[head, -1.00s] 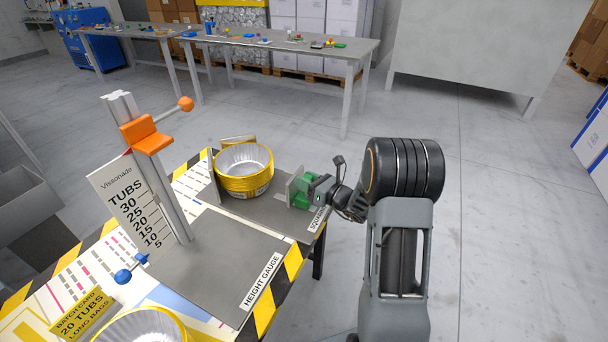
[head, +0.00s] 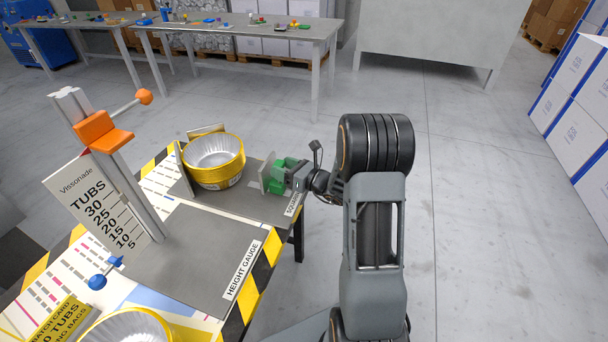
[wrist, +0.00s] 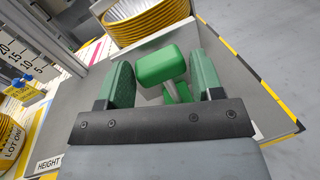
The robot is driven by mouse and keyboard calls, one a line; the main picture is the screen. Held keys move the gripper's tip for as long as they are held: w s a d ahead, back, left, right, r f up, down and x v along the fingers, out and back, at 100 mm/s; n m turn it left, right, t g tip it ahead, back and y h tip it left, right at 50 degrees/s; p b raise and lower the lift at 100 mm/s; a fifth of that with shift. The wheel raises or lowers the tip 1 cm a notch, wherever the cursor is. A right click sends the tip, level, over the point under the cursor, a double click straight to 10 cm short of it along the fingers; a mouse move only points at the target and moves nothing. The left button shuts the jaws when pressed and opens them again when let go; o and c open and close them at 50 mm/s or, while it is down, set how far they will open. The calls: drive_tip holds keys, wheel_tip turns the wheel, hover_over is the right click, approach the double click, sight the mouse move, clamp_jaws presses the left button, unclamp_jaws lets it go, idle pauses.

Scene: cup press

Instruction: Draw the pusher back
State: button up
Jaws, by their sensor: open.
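The pusher is an upright grey plate (head: 267,172) with a green handle (wrist: 160,65) on its near side. It stands at the right end of the squaring bed, a small gap away from the stack of foil tubs with yellow rims (head: 215,165). My gripper (head: 286,178) is at the handle, reaching in from the right. In the wrist view its two green-padded fingers (wrist: 162,80) are apart, one on each side of the handle, with visible gaps. The handle's lower part is partly hidden by the gripper body.
The height gauge (head: 130,195) with an orange slider (head: 104,133) stands left of the tubs. A second tub stack (head: 135,325) and a yellow batch card (head: 55,325) are at the near left. Striped tape marks the table edge.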

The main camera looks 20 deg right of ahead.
drive_tip(key=p+v, duration=0.1)
drive_tip(key=v, duration=1.1)
drive_tip(key=shift+s, duration=0.15)
drive_tip(key=s+a+n+g+p, duration=0.5)
drive_tip(key=s+a+n+g, duration=0.3)
drive_tip(key=n+g, duration=0.5)
drive_tip(key=s+a+r+n+t+h+p, duration=0.1)
drive_tip(key=r+n+h+p, duration=0.4)
drive_tip(key=r, duration=1)
drive_tip(key=s+a+r+n+t+h+p, duration=0.1)
drive_tip(key=s+a+r+n+h+p, duration=0.2)
drive_tip(key=r+n+p, duration=0.9)
wheel_tip(320, 180, up, 3)
drive_tip(key=s+n+h, duration=0.1)
drive_tip(key=s+h, duration=0.1)
drive_tip(key=shift+h, duration=0.3)
